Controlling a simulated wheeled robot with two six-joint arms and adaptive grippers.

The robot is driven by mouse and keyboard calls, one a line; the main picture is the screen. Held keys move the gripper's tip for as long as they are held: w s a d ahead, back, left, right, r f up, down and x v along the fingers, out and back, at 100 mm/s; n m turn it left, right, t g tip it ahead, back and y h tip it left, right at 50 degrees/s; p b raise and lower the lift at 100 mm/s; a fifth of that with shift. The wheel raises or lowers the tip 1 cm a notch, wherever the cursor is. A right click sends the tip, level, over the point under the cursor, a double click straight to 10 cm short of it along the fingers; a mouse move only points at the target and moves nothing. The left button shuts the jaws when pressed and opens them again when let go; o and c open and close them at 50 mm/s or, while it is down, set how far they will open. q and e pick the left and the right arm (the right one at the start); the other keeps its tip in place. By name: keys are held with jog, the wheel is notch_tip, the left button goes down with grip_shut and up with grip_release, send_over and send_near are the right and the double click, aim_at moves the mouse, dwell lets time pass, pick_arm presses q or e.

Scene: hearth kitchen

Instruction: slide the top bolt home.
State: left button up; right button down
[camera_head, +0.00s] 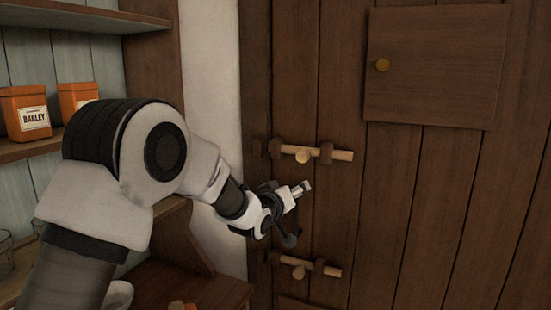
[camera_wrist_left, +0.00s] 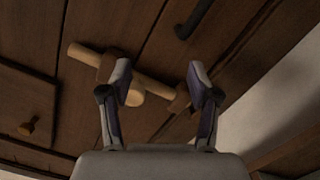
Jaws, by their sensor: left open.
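The top bolt (camera_head: 338,154) is a pale wooden bar lying level on the plank door, with a round knob (camera_head: 302,156) and dark brackets. Its left end meets the left bracket (camera_head: 275,148); I cannot tell how far it enters. My left gripper (camera_head: 298,213) is open and empty, below the top bolt in the head view. In the left wrist view the bar (camera_wrist_left: 82,54) runs beyond the fingers of my gripper (camera_wrist_left: 159,76). The knob (camera_wrist_left: 131,98) shows between the fingers, closer to the left one; contact is not clear. My right gripper is not in view.
A similar lower bolt (camera_head: 330,271) sits further down the door. A small hatch (camera_head: 435,65) with a yellow knob is at the upper right. Shelves (camera_head: 45,150) with orange tins (camera_head: 25,112) stand left of the pale wall (camera_head: 212,70).

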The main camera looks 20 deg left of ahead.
pick_arm(q)
jog(key=t, duration=0.1)
send_near(300, 156)
jog(key=w, duration=0.4)
jog(key=w+p, duration=0.1)
jog(key=w, duration=0.1)
jog(key=w+p, duration=0.1)
jog(key=w, duration=0.1)
jog(key=w+d+p, duration=0.1)
jog(key=w, duration=0.1)
jog(key=shift+w+p, duration=0.35)
jog(key=shift+p, duration=0.05)
jog(key=shift+w+f, duration=0.1)
jog(key=shift+w, duration=0.3)
jog(key=shift+s+d, duration=0.1)
jog(key=shift+d, duration=0.05)
